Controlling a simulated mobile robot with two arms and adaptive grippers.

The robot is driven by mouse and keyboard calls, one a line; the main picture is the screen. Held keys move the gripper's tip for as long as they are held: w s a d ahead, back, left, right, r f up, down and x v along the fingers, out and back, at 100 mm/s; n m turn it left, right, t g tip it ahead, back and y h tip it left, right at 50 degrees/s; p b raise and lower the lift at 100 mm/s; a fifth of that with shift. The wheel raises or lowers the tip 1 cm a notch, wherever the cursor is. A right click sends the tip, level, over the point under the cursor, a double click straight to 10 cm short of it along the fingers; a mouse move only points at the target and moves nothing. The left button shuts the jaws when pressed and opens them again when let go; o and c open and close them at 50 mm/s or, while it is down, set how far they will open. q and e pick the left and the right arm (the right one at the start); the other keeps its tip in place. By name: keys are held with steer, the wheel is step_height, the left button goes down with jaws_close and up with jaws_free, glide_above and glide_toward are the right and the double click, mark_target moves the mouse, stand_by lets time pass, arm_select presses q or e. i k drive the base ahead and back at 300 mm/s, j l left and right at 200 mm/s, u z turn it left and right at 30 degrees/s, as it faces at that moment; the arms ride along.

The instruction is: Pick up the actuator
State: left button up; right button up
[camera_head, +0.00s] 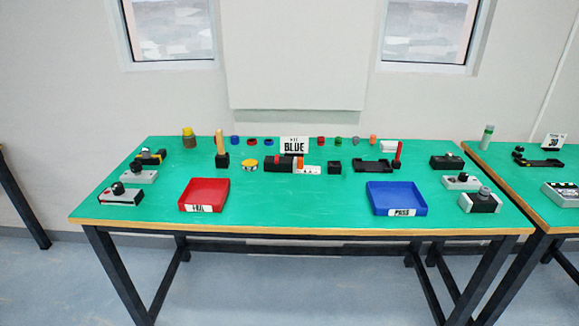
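I cannot tell for certain which part is the actuator. Small black and grey devices with knobs stand at both ends of the green table (290,215). At the left end are a black-and-white one (121,197), a grey one with a dark knob (139,176) and a black one with yellow (151,157). At the right end are a black one with a grey knob (480,202), a white one with a dark knob (461,182) and a black one (446,161). Neither of my grippers is in view.
A red tray (194,205) and a blue tray (376,208) marked PASS, both looking empty, stand near the front edge. The front middle is clear. Another table (520,182) stands at right.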

mark_target(286, 164)
steer(key=i+j+u, duration=0.35)
steer(key=i+j, duration=0.5)
steer(key=i, duration=0.05)
